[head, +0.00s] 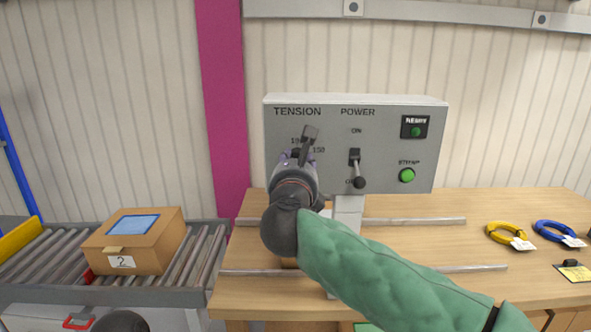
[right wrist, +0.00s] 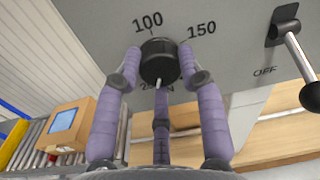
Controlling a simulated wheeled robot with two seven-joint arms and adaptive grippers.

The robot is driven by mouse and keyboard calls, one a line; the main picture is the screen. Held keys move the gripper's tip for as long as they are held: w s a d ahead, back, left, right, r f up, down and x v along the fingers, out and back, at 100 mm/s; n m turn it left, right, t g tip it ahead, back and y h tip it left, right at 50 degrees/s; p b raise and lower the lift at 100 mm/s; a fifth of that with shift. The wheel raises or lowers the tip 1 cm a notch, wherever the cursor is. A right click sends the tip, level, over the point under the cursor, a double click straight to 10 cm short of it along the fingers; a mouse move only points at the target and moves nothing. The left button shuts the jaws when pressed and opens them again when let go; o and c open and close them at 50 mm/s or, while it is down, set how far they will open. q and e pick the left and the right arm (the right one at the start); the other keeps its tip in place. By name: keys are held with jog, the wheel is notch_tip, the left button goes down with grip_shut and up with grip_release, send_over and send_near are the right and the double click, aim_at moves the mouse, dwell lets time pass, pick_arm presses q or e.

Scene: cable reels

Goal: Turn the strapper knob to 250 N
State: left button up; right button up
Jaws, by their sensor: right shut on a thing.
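The grey strapper panel (head: 390,120) carries the TENSION dial at its upper left. The black round knob (right wrist: 159,62) shows in the right wrist view, with 100 above it and 150 at its upper right. A white mark shows at its lower edge, pointing down; lettering there is partly hidden. My right gripper (head: 301,156) is at the dial in the head view, hiding most of the knob. In the right wrist view its purple fingers (right wrist: 160,80) are closed around the knob, touching its sides.
Right of the dial is the POWER lever (head: 359,181), its ball end down near OFF. A green STRAP button (head: 407,175) and READY lamp (head: 415,130) are farther right. Yellow (head: 507,234) and blue (head: 556,231) cable coils lie on the bench. A carton (head: 135,240) sits on the roller conveyor.

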jog(key=shift+f+m, duration=0.45)
jog(key=shift+m, duration=0.35)
jog(key=shift+f, duration=0.15)
jog(key=o, duration=1.1)
jog(key=shift+d, duration=0.1)
jog(key=shift+o, duration=0.2)
jog(key=shift+r, duration=0.3)
jog(key=shift+s, duration=0.1)
